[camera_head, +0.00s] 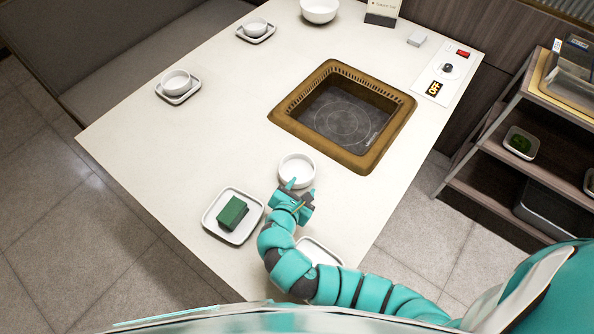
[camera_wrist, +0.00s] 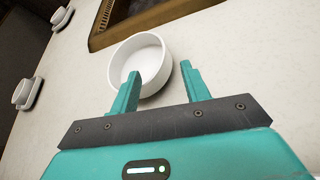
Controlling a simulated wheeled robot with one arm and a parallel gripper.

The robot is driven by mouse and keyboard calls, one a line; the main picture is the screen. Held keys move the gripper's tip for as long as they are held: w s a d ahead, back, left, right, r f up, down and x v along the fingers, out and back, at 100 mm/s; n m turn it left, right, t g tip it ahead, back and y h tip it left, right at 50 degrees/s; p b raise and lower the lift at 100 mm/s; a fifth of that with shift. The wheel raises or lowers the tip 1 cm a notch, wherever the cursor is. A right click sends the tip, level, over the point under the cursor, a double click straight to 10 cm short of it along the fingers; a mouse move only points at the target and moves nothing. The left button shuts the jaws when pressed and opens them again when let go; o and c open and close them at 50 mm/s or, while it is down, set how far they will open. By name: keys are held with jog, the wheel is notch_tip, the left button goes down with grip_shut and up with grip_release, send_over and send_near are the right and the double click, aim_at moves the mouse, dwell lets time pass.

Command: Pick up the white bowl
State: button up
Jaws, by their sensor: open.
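A white bowl (camera_head: 297,169) stands upright and empty on the pale table, just in front of the brown-framed hotplate. In the wrist view the bowl (camera_wrist: 141,62) sits beyond and partly between my fingers, its near wall close to the fingertips. My gripper (camera_head: 298,187) is open at the bowl's near side, with its two teal fingers apart. In the wrist view the gripper (camera_wrist: 160,72) holds nothing, and the left finger overlaps the bowl's wall in the picture. I cannot tell whether a finger touches it.
A square plate with a green block (camera_head: 232,214) lies left of my arm. Another plate (camera_head: 320,254) is partly hidden by my arm. Small bowls on saucers (camera_head: 177,84) stand at the far left. The hotplate frame (camera_head: 372,164) borders the bowl's far side. Table (camera_head: 150,150) is clear leftward.

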aim_at(310, 178)
jog(key=shift+x, duration=1.1)
jog(key=shift+w+d+p, duration=0.35)
jog(key=shift+w+p, duration=0.1)
jog(key=shift+p, duration=0.2)
jog(key=p+x, duration=0.1)
jog(key=x, duration=0.2)
jog(key=shift+d, duration=0.15)
jog(key=shift+w+d+f, duration=0.15)
jog(key=shift+w+f, duration=0.2)
jog(key=shift+w, duration=0.05)
grip_shut()
jog(key=shift+r, duration=0.1)
